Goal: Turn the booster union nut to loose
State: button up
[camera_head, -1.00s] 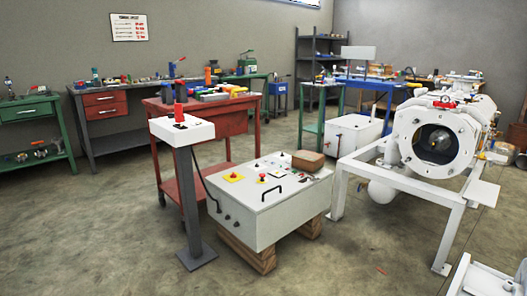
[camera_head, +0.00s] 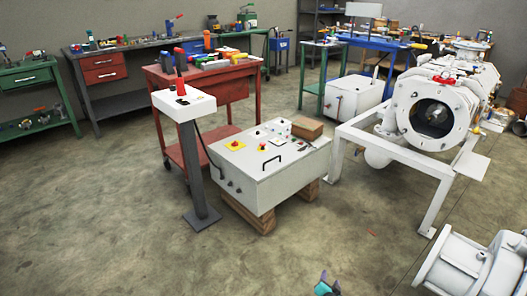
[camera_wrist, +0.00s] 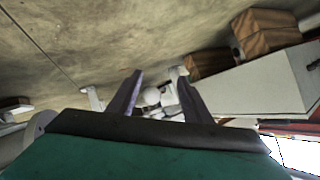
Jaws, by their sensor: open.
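I cannot make out the booster union nut with certainty in either view. A large white vessel (camera_head: 436,112) with a round dark opening stands on a white frame at the right of the head view. Another white flanged body (camera_head: 470,265) is cut off at the lower right. The tip of my gripper (camera_head: 326,284) just shows at the bottom edge of the head view. In the wrist view my gripper's two dark fingers (camera_wrist: 160,77) are apart with nothing held. Blurred white parts (camera_wrist: 158,98) show between them, well beyond the tips.
A grey control box (camera_head: 270,170) on wooden blocks stands mid-floor. Beside it is a grey post with a white top (camera_head: 184,104). A red cart (camera_head: 205,85) with tools stands behind. Workbenches line the back wall. The floor (camera_head: 130,225) at the front left is clear.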

jog(key=s+a+r+n+g+y+p, duration=0.45)
jog(key=s+a+r+g+p, duration=0.25)
jog(key=s+a+r+p, duration=0.8)
jog(key=s+d+r+n+g+p, duration=0.1)
jog(key=s+g, duration=0.4)
jog(key=s, duration=0.5)
jog(key=s+d+r+n+g+h+p, duration=0.1)
jog(key=s+g+p, duration=0.4)
jog(key=s, duration=0.6)
jog(key=shift+d+r+n, duration=0.35)
jog(key=shift+d+n, duration=0.45)
jog(key=shift+n, duration=0.45)
jog(key=shift+s, duration=0.1)
jog(key=c, duration=0.4)
jog(key=shift+o, duration=0.2)
